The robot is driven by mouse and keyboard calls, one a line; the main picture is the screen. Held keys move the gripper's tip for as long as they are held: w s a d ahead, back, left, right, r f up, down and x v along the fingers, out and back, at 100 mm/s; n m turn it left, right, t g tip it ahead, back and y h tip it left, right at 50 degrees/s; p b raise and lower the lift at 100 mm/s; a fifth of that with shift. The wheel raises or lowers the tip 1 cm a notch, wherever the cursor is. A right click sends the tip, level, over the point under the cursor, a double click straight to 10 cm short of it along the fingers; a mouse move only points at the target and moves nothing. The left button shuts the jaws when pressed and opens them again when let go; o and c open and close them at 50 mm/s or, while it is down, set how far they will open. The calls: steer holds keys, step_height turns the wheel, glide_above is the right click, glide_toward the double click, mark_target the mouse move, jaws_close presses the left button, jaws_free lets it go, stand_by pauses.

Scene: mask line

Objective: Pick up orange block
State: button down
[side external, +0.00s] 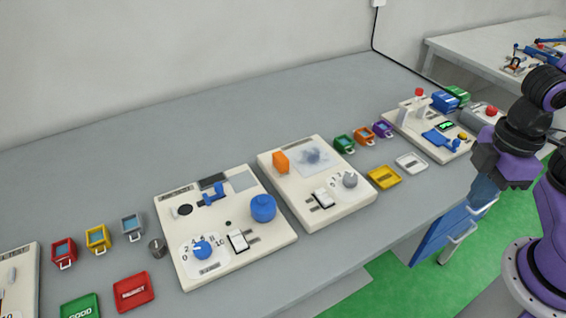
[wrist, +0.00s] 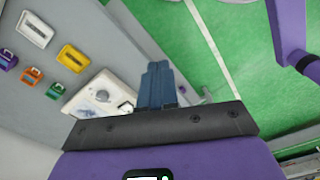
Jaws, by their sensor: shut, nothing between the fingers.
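The orange block (side external: 281,162) stands on the left back part of a white panel (side external: 343,215) near the middle of the bench in the side external view. I cannot make it out clearly in the wrist view. My gripper (side external: 480,205) is far to the right of the block, beyond the bench's front edge, with its blue fingers pointing down. In the wrist view my gripper (wrist: 158,66) has its blue fingers together, with nothing between them.
The panel also carries a grey knob (side external: 350,180) and a switch (side external: 323,198). The bench behind is clear.

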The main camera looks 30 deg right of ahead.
stand_by(0.3)
steer(key=shift+c, duration=1.6)
jaws_free()
steer(key=n, duration=0.5)
glide_above(281, 156)
steer(key=f, duration=1)
steer(key=shift+w+a+f, duration=0.25)
steer(key=shift+f, duration=0.15)
steer(key=shift+s+d+f, duration=0.1)
steer(key=shift+s+f, duration=0.05)
steer(key=shift+f, duration=1.2)
steer(key=shift+s+d+f, duration=0.1)
steer(key=shift+s+f, duration=0.05)
steer(key=shift+f, duration=1.15)
